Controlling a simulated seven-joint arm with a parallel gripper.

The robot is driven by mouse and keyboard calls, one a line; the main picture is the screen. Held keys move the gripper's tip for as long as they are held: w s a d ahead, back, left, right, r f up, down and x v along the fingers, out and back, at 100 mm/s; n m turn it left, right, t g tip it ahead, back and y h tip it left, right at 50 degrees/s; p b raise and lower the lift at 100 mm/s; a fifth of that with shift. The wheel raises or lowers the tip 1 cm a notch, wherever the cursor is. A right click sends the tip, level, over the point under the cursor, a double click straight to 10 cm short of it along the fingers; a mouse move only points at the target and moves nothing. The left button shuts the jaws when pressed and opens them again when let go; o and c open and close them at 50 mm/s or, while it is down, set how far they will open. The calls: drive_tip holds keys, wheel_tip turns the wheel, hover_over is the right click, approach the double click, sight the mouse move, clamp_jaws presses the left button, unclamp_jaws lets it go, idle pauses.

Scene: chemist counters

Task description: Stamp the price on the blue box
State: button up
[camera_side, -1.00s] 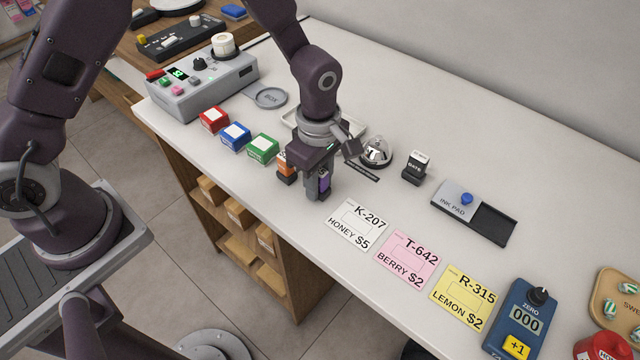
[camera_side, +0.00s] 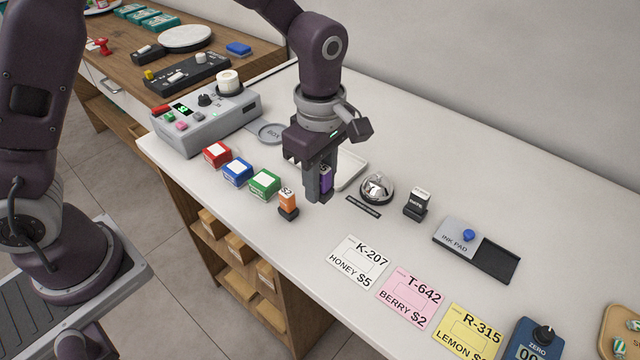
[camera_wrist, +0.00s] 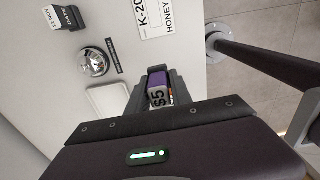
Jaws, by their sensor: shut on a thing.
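The blue box (camera_side: 238,172) sits on the white counter between the red box (camera_side: 217,154) and the green box (camera_side: 264,184). Its white top looks blank in the side view. My gripper (camera_side: 320,186) is shut on a purple stamp (camera_side: 326,176), to the right of the green box. In the wrist view the stamp (camera_wrist: 159,90) stands between the fingers with its "$5" label showing. An orange stamp (camera_side: 288,203) marked "$2" stands on the counter left of my gripper. The held stamp's underside is hidden.
A bell (camera_side: 377,188) and a date stamp (camera_side: 416,203) stand right of my gripper. A pale tray (camera_side: 351,172) lies behind it. The honey price card (camera_side: 357,262) and others lie along the front edge. A grey machine (camera_side: 206,117) stands at the left end.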

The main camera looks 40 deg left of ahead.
clamp_jaws()
drive_tip(key=w+a+n, duration=0.1)
drive_tip(key=a+n, duration=0.3)
drive_tip(key=a, duration=0.7)
drive_tip(key=n, duration=0.5)
approach(235, 167)
drive_tip(key=shift+f, duration=2.8)
drive_tip(key=shift+f, duration=0.55)
wheel_tip(235, 167, up, 7)
